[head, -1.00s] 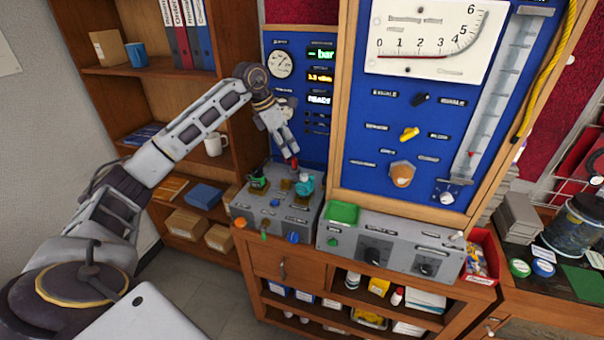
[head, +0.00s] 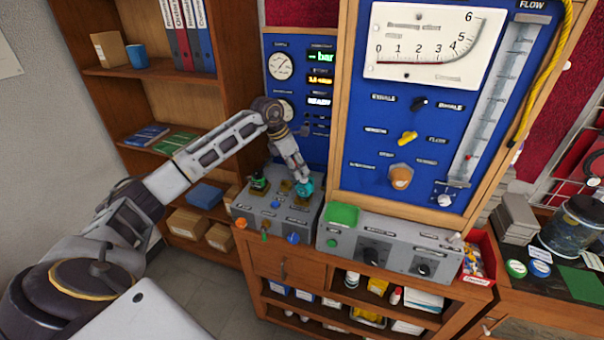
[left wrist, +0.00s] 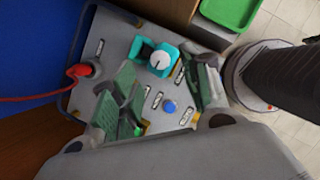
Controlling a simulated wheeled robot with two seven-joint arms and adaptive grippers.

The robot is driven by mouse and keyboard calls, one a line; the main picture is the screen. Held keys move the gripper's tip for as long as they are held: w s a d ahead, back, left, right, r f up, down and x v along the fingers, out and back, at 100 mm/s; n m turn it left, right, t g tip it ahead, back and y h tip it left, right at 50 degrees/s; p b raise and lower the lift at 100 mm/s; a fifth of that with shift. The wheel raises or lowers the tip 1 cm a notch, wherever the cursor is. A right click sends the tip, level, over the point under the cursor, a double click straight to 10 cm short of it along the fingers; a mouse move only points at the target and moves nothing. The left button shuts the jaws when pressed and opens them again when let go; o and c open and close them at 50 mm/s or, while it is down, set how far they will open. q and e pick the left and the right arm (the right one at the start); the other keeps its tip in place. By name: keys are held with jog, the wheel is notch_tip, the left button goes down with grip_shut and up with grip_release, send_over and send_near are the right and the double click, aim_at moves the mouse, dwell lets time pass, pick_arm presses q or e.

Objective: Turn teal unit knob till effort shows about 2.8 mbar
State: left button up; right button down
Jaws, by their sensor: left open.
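The teal unit (head: 304,188) stands on the grey box (head: 262,222) under the blue panel. In the left wrist view the teal unit (left wrist: 153,58) carries a white round knob (left wrist: 160,60) with a dark pointer line. My left gripper (head: 300,178) reaches down over the teal unit and hides part of it. In the left wrist view its green-padded fingers (left wrist: 160,98) are apart, with nothing between them; the knob lies beyond the fingertips. The panel's lit displays (head: 320,79) are small and I cannot read a sure effort value. My right gripper is out of view.
A red plug and cable (left wrist: 78,70) sit on the box top. A green unit (head: 258,184) stands left of the teal one. A green tray (head: 343,214) lies on the grey supply box (head: 385,250). The tall blue panel (head: 352,150) rises close to the right.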

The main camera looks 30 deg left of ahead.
aim_at(304, 179)
pick_arm(q)
jog(key=shift+p+x, duration=0.45)
jog(key=shift+x, duration=1.9)
jog(key=shift+c, duration=0.3)
grip_shut()
